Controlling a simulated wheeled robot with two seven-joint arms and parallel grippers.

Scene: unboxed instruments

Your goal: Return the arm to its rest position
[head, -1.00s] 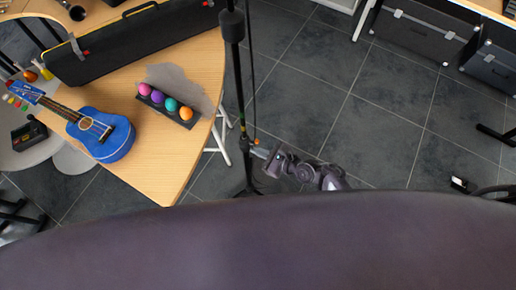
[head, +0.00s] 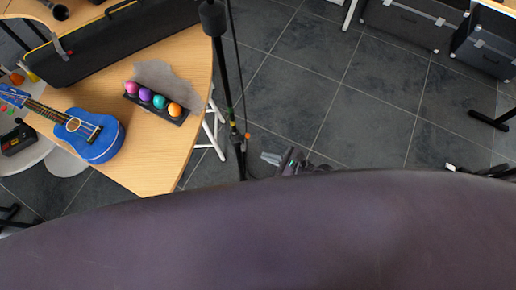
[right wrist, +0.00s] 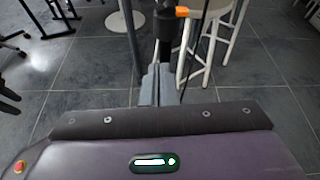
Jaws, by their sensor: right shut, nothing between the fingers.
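My right gripper (head: 271,158) shows in the head view just above the edge of my dark purple body, near the lower middle. It is over the dark floor, right of a black stand pole, and most of its arm is hidden behind my body. In the right wrist view, its grey fingers (right wrist: 159,85) are together with nothing between them. The black pole with an orange part (right wrist: 181,12) rises just beyond the fingertips; I cannot tell how close it is. My left gripper is in neither current view.
A wooden table (head: 150,172) at left bears a blue ukulele (head: 92,140), a row of coloured balls (head: 152,98) and a long black case (head: 110,48). The black stand pole (head: 229,85) is beside it. White stool legs (right wrist: 192,55) stand beyond. Tiled floor (head: 350,120) at right is open.

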